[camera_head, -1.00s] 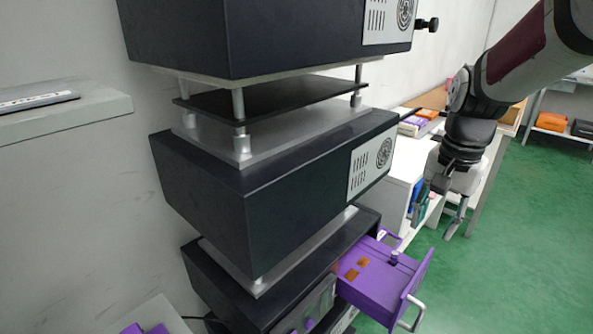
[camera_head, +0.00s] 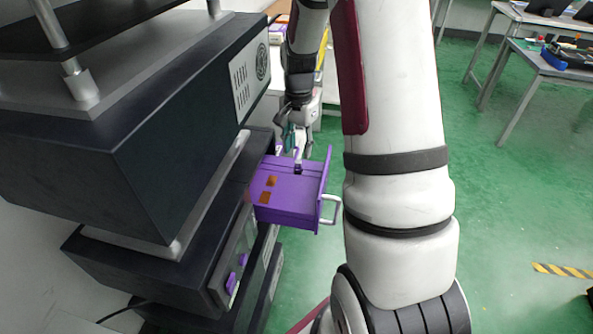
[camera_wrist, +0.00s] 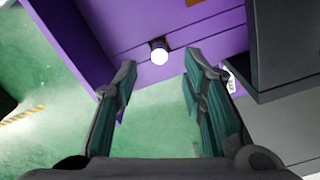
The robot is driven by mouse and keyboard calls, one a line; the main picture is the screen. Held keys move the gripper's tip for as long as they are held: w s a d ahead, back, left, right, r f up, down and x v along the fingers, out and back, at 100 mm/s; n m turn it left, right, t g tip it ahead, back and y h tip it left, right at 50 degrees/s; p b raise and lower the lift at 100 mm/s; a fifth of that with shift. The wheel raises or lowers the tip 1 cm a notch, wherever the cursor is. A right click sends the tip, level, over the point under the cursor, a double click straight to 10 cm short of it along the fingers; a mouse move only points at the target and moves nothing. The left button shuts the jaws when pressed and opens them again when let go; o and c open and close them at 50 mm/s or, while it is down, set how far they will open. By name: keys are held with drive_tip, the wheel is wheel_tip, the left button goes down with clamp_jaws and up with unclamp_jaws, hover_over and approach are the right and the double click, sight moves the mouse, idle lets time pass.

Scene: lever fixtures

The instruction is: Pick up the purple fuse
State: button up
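The purple fuse is a small dark purple peg (camera_head: 298,167) standing on the pulled-out purple drawer (camera_head: 290,205). In the wrist view the fuse (camera_wrist: 159,53) shows a bright white round end. My gripper (camera_head: 293,140) is above the far side of the drawer in the head view. In the wrist view its two teal-padded fingers are spread and empty (camera_wrist: 160,72). The fuse appears between and just beyond the fingertips, with no visible contact.
The drawer has a pale handle (camera_head: 333,210) and orange patches on top. Dark stacked cabinets (camera_head: 130,150) stand close on the left. Green floor (camera_head: 510,200) is open on the right. A dark block (camera_wrist: 285,45) sits at right in the wrist view.

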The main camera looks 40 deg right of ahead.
sight(298, 161)
drive_tip(key=shift+f+b, duration=0.55)
drive_tip(key=shift+f, duration=2.45)
clamp_jaws()
